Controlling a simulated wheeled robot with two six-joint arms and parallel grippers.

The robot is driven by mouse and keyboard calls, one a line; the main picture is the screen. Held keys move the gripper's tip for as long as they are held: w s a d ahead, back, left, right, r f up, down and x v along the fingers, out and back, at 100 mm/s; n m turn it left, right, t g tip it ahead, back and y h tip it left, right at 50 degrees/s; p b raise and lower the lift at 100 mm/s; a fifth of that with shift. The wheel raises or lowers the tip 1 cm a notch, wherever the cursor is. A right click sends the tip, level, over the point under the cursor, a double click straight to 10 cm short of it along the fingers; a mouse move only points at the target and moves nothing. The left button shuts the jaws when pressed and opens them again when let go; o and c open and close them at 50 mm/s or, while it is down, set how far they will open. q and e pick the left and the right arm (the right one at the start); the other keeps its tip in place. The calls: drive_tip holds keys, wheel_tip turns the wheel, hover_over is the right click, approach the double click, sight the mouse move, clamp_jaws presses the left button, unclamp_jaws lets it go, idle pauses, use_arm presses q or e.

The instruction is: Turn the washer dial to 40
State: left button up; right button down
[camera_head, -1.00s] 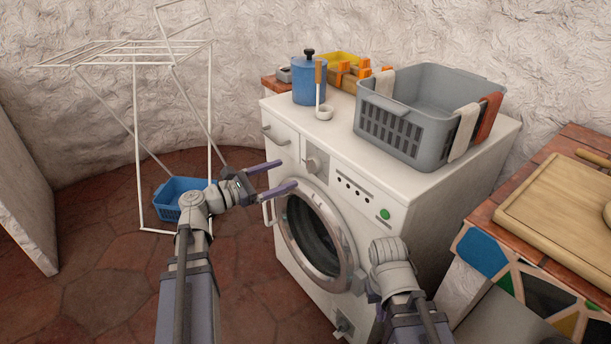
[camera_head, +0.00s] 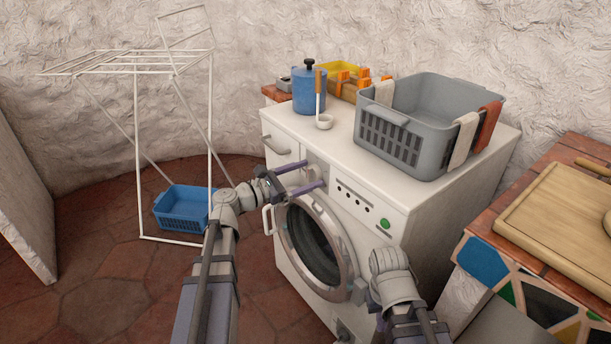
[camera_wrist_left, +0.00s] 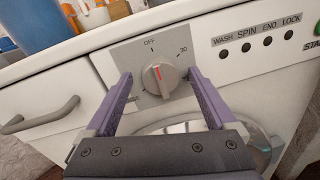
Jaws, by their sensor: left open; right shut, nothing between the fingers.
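The washer (camera_head: 375,205) is white, with its round door facing me. Its grey dial (camera_wrist_left: 160,77) has a red mark pointing up, roughly at OFF. The label 30 is to the upper right of the dial; I cannot see a 40, and the fingers cover part of the plate's sides. My left gripper (camera_head: 315,174) is open at the dial. In the left wrist view its purple fingers (camera_wrist_left: 160,80) stand on either side of the dial, with a gap on each side.
A grey basket (camera_head: 400,150) with cloths, a blue canister (camera_head: 308,95) and a ladle (camera_head: 323,122) stand on the washer. A drying rack (camera_head: 137,150) and blue basket (camera_head: 182,210) stand left. A counter with a board (camera_head: 560,215) is on the right.

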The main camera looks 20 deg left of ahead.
use_arm(q)
drive_tip(key=shift+c, duration=0.2)
drive_tip(key=c, duration=1.3)
drive_tip(key=shift+c, duration=0.2)
drive_tip(key=shift+m, duration=0.3)
drive_tip(key=m+p, duration=0.1)
drive_tip(key=m, duration=0.3)
drive_tip(key=shift+s+d+m, duration=0.1)
drive_tip(key=shift+d+m, duration=0.05)
drive_tip(key=shift+m, duration=0.25)
drive_tip(key=m+y, duration=0.1)
drive_tip(key=m, duration=0.5)
drive_tip(key=shift+d+p, duration=0.1)
drive_tip(key=shift+p, duration=0.25)
drive_tip(key=m, duration=0.5)
drive_tip(key=shift+s+f+y, duration=0.15)
drive_tip(key=shift+y, duration=0.25)
drive_tip(key=m, duration=0.5)
drive_tip(key=shift+d+f+m+t, duration=0.1)
drive_tip(key=shift+m+t, duration=0.2)
drive_tip(key=shift+y, duration=0.3)
